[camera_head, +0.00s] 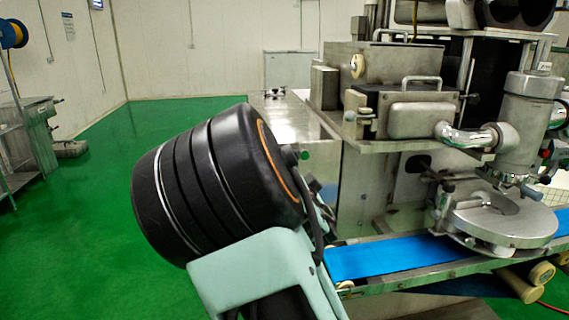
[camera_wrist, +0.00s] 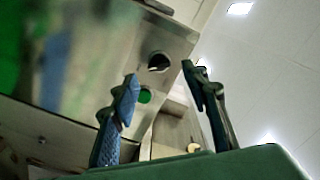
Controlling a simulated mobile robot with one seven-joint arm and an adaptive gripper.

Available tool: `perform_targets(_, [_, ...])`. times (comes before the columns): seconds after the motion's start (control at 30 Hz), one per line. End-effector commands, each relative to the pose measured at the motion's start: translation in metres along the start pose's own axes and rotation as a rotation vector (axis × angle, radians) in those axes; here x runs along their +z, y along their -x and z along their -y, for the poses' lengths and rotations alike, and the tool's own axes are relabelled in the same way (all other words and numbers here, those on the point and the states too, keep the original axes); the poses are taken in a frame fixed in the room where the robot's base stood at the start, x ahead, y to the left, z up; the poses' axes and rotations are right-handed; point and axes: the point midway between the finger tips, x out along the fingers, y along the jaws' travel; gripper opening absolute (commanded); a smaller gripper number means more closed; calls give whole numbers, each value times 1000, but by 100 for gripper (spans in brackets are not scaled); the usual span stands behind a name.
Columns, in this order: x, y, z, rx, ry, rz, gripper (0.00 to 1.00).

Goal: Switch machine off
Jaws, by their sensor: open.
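The encrusting machine (camera_head: 415,120) stands at the right in the head view, all bare metal, with a round metal disc (camera_head: 505,222) above a blue conveyor belt (camera_head: 380,258). My gripper (camera_wrist: 159,73) is open and empty in the wrist view, its two blue-and-black fingers apart. Beyond the fingers is a metal panel (camera_wrist: 110,65), blurred at the left, with a dark round opening and a small green round spot (camera_wrist: 145,96) below it. I cannot tell whether the green spot is a button or a hole. In the head view my arm hides most of the gripper. No off switch is clearly recognisable.
My arm fills the middle foreground of the head view, close to the belt's left end. The green floor (camera_head: 95,240) is open at the left. A metal rack (camera_head: 22,150) stands at the far left, and a pale cabinet (camera_head: 289,70) by the back wall.

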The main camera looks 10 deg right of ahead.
Motion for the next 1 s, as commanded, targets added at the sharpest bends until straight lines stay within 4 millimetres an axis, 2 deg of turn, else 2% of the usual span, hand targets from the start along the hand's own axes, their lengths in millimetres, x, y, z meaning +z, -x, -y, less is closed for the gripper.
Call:
perform_targets(0.1, [1,-16,-1,2,5,1,42])
perform_targets(0.3, [1,-34,-1,1,2,1,42])
perform_targets(0.7, [0,-40,-1,2,0,1,42])
perform_targets(0.77, [0,-40,-1,2,0,1,38])
perform_targets(1.0, [0,-40,0,1,0,1,11])
